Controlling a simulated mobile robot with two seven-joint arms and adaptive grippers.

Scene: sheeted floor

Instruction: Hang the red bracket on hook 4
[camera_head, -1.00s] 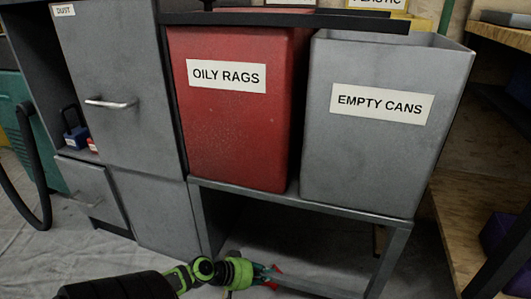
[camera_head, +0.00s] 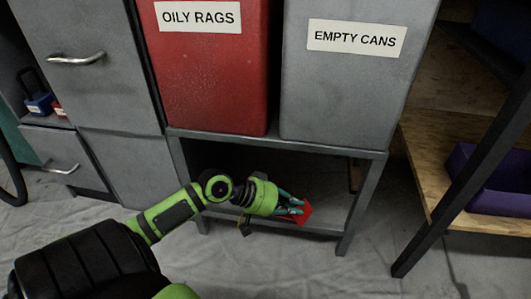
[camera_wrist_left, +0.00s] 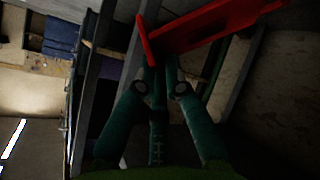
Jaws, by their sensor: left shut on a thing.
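The red bracket (camera_head: 303,213) is held in my left gripper (camera_head: 292,205), low in front of the grey stand under the bins. In the left wrist view the red bracket (camera_wrist_left: 205,27) shows as a flat plate with a bent edge. The teal fingers of my left gripper (camera_wrist_left: 158,75) are shut on it there. No numbered hook shows clearly in any view. My right gripper is not in view.
A red bin marked OILY RAGS (camera_head: 205,75) and a grey bin marked EMPTY CANS (camera_head: 350,85) stand on the grey stand (camera_head: 362,195). Grey drawers (camera_head: 95,80) are at left. A wooden shelf (camera_head: 430,165) with a purple bin (camera_head: 490,180) is at right. The sheeted floor (camera_head: 300,265) in front is clear.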

